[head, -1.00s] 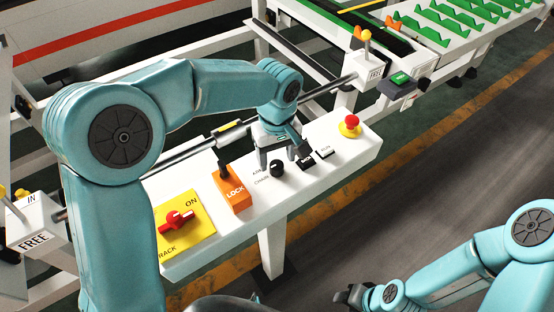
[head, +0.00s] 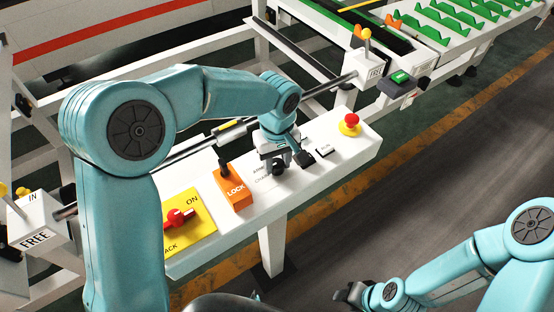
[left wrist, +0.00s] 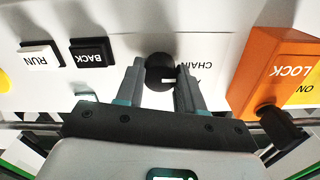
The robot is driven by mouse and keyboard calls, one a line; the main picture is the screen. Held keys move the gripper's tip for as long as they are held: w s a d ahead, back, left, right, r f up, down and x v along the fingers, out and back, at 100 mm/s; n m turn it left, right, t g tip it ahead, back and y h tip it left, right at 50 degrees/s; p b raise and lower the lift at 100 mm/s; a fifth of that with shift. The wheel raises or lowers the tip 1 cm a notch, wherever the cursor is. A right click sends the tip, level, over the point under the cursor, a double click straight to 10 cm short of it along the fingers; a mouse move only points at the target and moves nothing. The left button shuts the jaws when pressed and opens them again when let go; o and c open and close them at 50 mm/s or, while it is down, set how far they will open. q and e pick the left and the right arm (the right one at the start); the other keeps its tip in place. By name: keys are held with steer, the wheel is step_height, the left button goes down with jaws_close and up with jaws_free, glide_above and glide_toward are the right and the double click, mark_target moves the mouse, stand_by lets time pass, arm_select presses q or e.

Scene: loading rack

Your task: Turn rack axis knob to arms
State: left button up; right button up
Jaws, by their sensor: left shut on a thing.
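The rack axis knob (head: 278,169) is a small round black knob on the white console, beside the printed words for arms and chain. My left gripper (head: 285,163) is down over it. In the left wrist view the knob (left wrist: 158,66) sits between the two fingers of my left gripper (left wrist: 160,68), which is shut on it. A short white mark on the knob faces right in that view, towards the printed words. The arms word is partly hidden by a finger. My right gripper (head: 352,296) is low in the head view, away from the console; its jaws are unclear.
The orange LOCK block (head: 232,188) with a black handle and the yellow panel (head: 195,205) with a red switch are left of the knob. The RUN button (head: 324,149) and red emergency button (head: 350,121) are right. The BACK button (left wrist: 90,53) is close to a finger.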

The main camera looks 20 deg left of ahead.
mark_target(277, 163)
arm_select(q)
steer(key=m+b, duration=0.1)
steer(key=m, duration=0.2)
steer(key=shift+m, duration=2.3)
steer(key=o, duration=1)
steer(key=shift+o, duration=0.2)
step_height(277, 163, up, 16)
steer(key=shift+r, duration=0.25)
steer(key=shift+s+f, duration=0.1)
